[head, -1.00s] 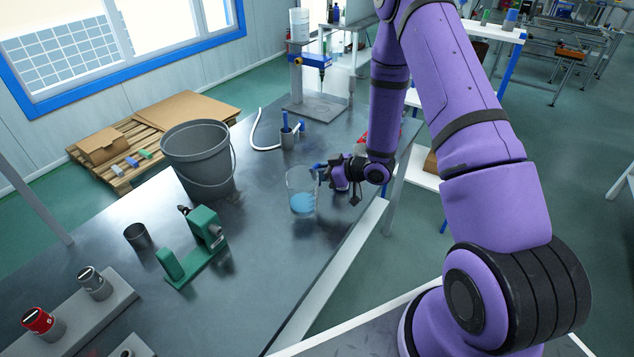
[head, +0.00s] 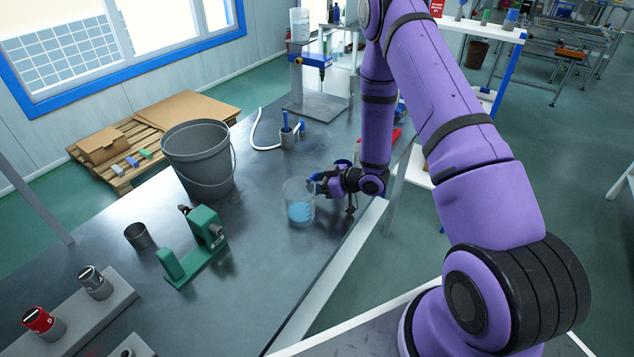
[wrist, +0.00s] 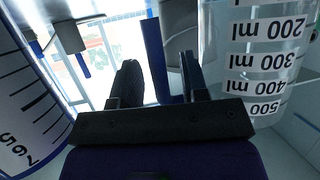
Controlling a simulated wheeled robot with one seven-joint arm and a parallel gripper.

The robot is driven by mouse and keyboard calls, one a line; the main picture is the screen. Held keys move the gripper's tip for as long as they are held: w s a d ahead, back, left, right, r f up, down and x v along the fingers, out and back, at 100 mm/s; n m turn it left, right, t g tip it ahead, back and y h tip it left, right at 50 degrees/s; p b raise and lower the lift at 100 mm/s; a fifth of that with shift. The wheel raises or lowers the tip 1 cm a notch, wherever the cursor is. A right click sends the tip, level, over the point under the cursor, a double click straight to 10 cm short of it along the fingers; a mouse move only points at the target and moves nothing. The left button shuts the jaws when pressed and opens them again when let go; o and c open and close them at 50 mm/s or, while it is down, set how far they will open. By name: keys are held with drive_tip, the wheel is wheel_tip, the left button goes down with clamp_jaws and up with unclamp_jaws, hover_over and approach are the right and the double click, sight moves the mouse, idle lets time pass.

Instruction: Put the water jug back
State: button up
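The water jug (head: 299,205) is a clear jug with blue liquid, upright at the right side of the grey bench in the head view. My gripper (head: 319,184) is at its right side, near the rim. In the wrist view the jug (wrist: 265,55), with its ml scale, is beside the right finger. A blue upright strip (wrist: 154,60), apparently its handle, is between my fingers (wrist: 160,85). The jug has shifted along with my gripper, so the fingers appear shut on the handle. I cannot tell whether its base touches the bench.
A grey bucket (head: 198,160), green stand (head: 200,248) and dark cup (head: 137,236) stand left of the jug. A holder (head: 288,137) and drill-like stand (head: 312,90) are farther back. A scaled cylinder (wrist: 25,110) is close at left in the wrist view.

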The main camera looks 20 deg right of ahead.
drive_tip(key=shift+s+d+r, duration=0.1)
drive_tip(key=shift+d+r, duration=0.05)
drive_tip(key=v, duration=1.1)
drive_tip(key=w+d+r+m+h, duration=0.1)
drive_tip(key=w+r+h, duration=0.15)
drive_tip(key=r, duration=0.35)
drive_tip(key=w+d+r+h, duration=0.2)
drive_tip(key=r+h, duration=0.1)
drive_tip(key=r, duration=0.3)
drive_tip(key=s+r+m+h, duration=0.2)
drive_tip(key=r+h, duration=0.1)
drive_tip(key=r, duration=0.4)
drive_tip(key=s+r+m+h, duration=0.1)
drive_tip(key=s+r+h, duration=0.1)
drive_tip(key=r, duration=0.5)
drive_tip(key=s+a+r+m+g, duration=0.1)
drive_tip(key=s+a+r, duration=0.2)
drive_tip(key=s, duration=0.6)
drive_tip(key=s+a+r+m+g, duration=0.2)
drive_tip(key=s+r, duration=0.3)
drive_tip(key=s, duration=0.4)
drive_tip(key=s+a+r+m+g, duration=0.1)
drive_tip(key=s+a+r, duration=0.3)
drive_tip(key=s, duration=0.4)
drive_tip(key=shift+s+a+r+m+y, duration=0.2)
drive_tip(key=shift+s+r+m+y, duration=0.25)
drive_tip(key=shift+r+m, duration=0.15)
drive_tip(key=shift+w, duration=0.1)
